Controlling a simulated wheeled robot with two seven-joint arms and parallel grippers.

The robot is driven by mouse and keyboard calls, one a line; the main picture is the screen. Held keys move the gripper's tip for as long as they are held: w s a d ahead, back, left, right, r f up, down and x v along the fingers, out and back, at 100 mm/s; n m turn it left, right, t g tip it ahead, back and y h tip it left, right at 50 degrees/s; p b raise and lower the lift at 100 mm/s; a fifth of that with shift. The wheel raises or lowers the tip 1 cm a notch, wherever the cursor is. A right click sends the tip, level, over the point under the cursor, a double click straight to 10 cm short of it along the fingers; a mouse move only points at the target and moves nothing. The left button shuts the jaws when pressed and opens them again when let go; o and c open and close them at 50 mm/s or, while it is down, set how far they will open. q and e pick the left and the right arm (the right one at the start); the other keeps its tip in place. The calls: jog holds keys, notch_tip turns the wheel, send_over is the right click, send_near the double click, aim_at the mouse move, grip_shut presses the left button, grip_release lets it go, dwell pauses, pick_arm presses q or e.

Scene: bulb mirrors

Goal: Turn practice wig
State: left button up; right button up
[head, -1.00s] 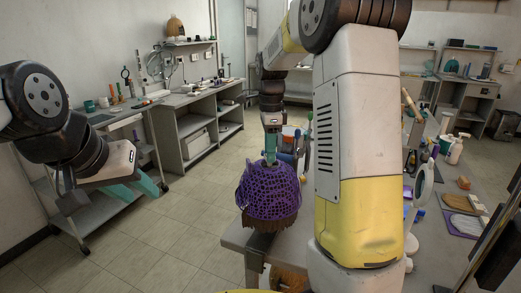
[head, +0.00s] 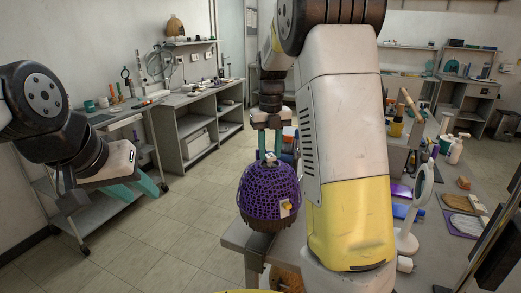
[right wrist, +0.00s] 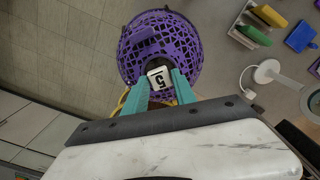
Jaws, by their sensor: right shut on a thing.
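The practice wig (head: 268,192) is a brown-haired head under a purple net, upright at the near left corner of the table. A small yellow-and-white tag (head: 286,208) shows on its right front side. My right gripper (head: 269,156) comes down on the wig's crown from above. In the right wrist view its teal fingers (right wrist: 160,88) close on the top of the wig (right wrist: 160,40), at a white block marked 5 (right wrist: 159,78). My left gripper (head: 138,189) is empty at the left, far from the wig, with its teal fingers apart.
My right arm hides part of the table. A round white mirror on a stand (head: 409,240) stands right of it. A grey workbench (head: 190,105) lines the left wall. Floor left of the wig is clear.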

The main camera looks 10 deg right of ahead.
jog(key=o, duration=1)
jog(key=shift+r, duration=0.1)
jog(key=shift+r, duration=0.9)
